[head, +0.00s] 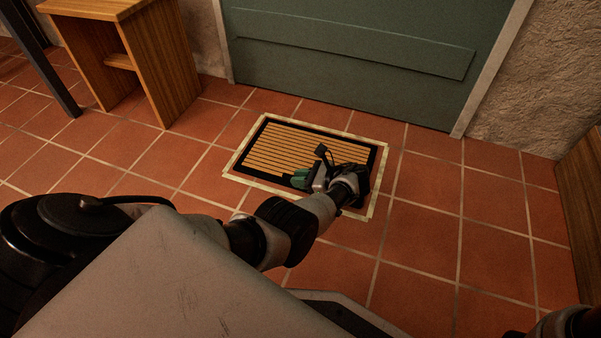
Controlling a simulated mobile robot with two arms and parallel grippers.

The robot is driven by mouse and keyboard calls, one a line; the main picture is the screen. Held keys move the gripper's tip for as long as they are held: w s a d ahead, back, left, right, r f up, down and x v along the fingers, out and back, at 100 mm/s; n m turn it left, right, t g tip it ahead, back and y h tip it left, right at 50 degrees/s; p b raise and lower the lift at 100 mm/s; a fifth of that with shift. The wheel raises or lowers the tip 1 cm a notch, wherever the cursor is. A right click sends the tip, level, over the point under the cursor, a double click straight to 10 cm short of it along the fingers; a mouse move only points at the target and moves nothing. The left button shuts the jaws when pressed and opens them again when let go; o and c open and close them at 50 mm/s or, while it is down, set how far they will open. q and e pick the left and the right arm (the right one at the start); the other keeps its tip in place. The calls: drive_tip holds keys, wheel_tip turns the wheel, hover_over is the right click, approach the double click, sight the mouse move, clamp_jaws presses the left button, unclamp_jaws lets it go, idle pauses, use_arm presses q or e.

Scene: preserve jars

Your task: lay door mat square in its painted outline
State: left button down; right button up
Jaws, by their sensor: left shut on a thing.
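The door mat (283,149) lies on the tiled floor in front of the door. It is tan with dark stripes and a black border. The pale painted outline (243,147) shows around it on the floor. The mat lies inside the outline, and a strip of floor shows between the mat and the outline along the near side. My left gripper (302,180) is at the mat's near right part, shut on the mat. My right gripper is not in view.
A green door (350,50) stands just behind the mat. A wooden stool (150,60) is at the upper left, with a dark post (40,62) beside it. A wooden piece (582,200) stands at the right edge. The tiles right of the mat are clear.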

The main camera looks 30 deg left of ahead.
use_arm(q)
drive_tip(key=shift+r, duration=0.1)
drive_tip(key=c, duration=1.1)
unclamp_jaws()
drive_tip(key=shift+w+d+r, duration=0.1)
drive_tip(key=shift+d+r, duration=0.05)
drive_tip(key=shift+d, duration=0.15)
drive_tip(key=v, duration=0.9)
drive_tip(key=shift+w+d, duration=0.15)
drive_tip(key=shift+v, duration=0.95)
drive_tip(key=shift+r, duration=0.1)
